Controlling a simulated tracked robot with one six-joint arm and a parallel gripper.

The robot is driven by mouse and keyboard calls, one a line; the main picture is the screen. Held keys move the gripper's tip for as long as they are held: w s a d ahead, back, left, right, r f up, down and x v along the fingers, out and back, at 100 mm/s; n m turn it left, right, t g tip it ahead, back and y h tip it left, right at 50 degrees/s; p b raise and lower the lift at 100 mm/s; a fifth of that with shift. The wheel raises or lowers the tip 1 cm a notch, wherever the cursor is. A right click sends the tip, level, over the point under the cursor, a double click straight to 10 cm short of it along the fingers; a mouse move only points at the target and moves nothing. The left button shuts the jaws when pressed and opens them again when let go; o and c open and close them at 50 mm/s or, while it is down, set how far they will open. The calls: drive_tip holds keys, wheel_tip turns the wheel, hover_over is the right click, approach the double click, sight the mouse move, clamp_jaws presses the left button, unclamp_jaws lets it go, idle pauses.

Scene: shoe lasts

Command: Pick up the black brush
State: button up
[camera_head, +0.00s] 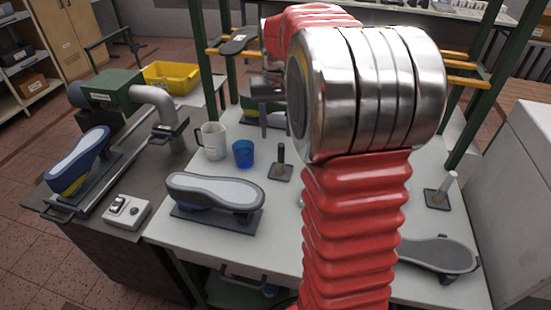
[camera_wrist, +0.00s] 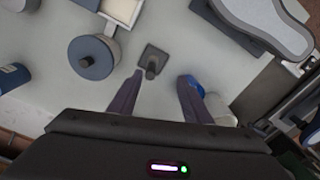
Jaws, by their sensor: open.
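The black brush (camera_head: 281,163) stands upright on the white table, a dark handle on a square dark base. It also shows in the wrist view (camera_wrist: 151,62), just beyond my fingertips and slightly left of the middle of the gap. My gripper (camera_wrist: 161,78) is open, with two dark fingers spread apart and nothing between them.
A blue cup (camera_head: 243,154) and a white mug (camera_head: 211,141) stand left of the brush; in the wrist view the cup (camera_wrist: 194,86) is close by the right finger. A grey-soled shoe (camera_head: 214,191) lies nearer. A round grey pot (camera_wrist: 93,56) is left of the brush in the wrist view.

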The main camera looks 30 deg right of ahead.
sight(281, 161)
drive_tip(key=d+f, duration=0.1)
drive_tip(key=w+d, duration=0.1)
drive_tip(key=d, duration=0.1)
drive_tip(key=shift+f, duration=0.35)
drive_tip(key=shift+a+f, duration=0.1)
wheel_tip(281, 161, down, 8)
drive_tip(key=shift+f, duration=0.2)
idle(0.3)
drive_tip(key=shift+a+f, duration=0.1)
drive_tip(key=shift+f, duration=2.5)
clamp_jaws()
